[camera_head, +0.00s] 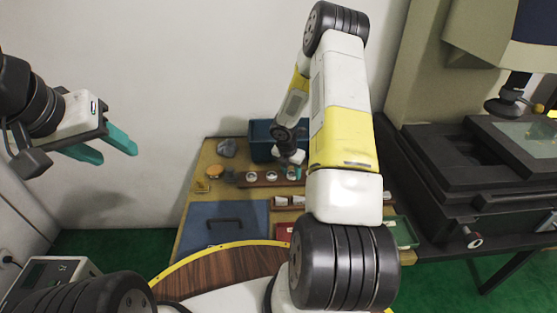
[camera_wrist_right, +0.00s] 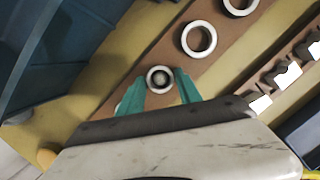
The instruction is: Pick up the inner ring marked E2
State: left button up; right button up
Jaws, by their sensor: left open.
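Several pale rings sit in a row on a brown wooden strip. In the head view I see a left one (camera_head: 251,177), a middle one (camera_head: 272,176) and a right one (camera_head: 292,175). My right gripper (camera_wrist_right: 161,76) is at the end ring (camera_wrist_right: 160,68), with one teal finger on each side of it. Whether the fingers press on the ring is unclear. Two other rings (camera_wrist_right: 199,39) (camera_wrist_right: 238,4) lie farther along the strip. No E2 mark is readable. My left gripper (camera_head: 110,147) is open and empty, high at the left, far from the rings.
A dark blue bin (camera_head: 262,141) stands behind the strip and shows large in the wrist view (camera_wrist_right: 50,50). A second holder with small pale parts (camera_head: 283,201) lies in front. A dark machine (camera_head: 450,180) stands right.

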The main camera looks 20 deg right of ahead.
grip_shut()
jog(key=shift+r, duration=0.1)
